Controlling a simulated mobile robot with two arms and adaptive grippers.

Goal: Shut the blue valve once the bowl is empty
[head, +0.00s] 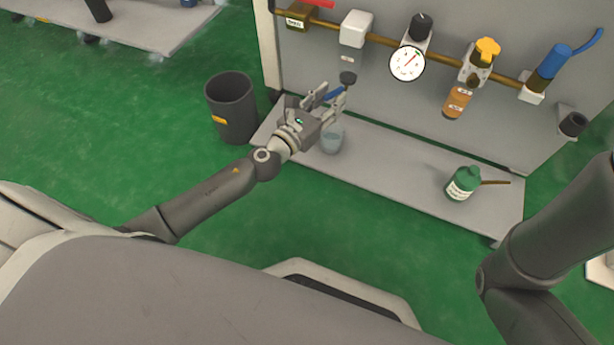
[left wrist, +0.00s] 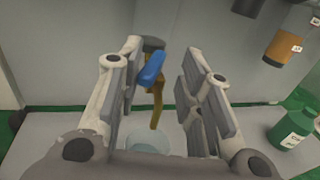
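The blue valve's handle (head: 333,94) sits low on the grey panel, with a black cap just above it. In the left wrist view the blue handle (left wrist: 151,68) lies between the fingers, with a brass-coloured spout below it. My left gripper (left wrist: 163,52) is open around the handle, with gaps on both sides; it also shows in the head view (head: 331,91). A translucent bowl (head: 333,140) stands on the shelf under the valve, partly behind the gripper. In the left wrist view the bowl (left wrist: 160,141) looks pale bluish; I cannot tell whether it holds liquid. My right gripper is not in view.
A brass pipe with a gauge (head: 407,64), a yellow knob (head: 487,48) and a blue fitting (head: 554,61) runs along the panel. A green bottle (head: 462,184) stands right on the shelf (head: 395,165). A dark bin (head: 231,106) stands left on the green floor.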

